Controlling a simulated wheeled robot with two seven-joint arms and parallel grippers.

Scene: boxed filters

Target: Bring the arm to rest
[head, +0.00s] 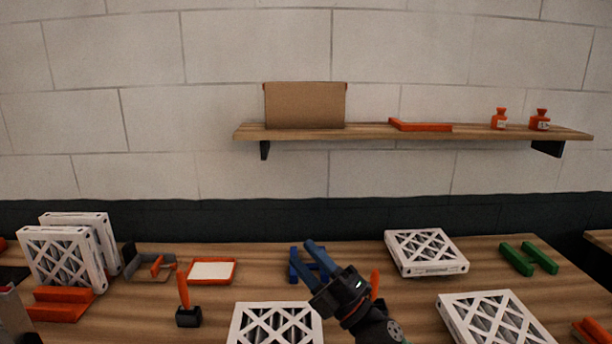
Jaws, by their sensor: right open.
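My right gripper (306,256) is in the lower middle of the head view, reaching up and left from the bottom edge. Its blue fingers are apart, and I see nothing held between them. It overlaps a blue stand (294,266) on the table, partly hidden behind the fingers; I cannot tell whether they touch. A white boxed filter (275,322) lies to the lower left of the gripper. Another boxed filter (427,252) lies to its right, and a third (492,318) lies at the lower right. My left gripper does not show.
Two boxed filters (62,258) stand upright at the left of the wooden table, near a red stand (62,303). A red-framed tray (211,271) and a green stand (528,258) lie farther back. A wall shelf (370,134) holds a cardboard box (305,105) and small red items.

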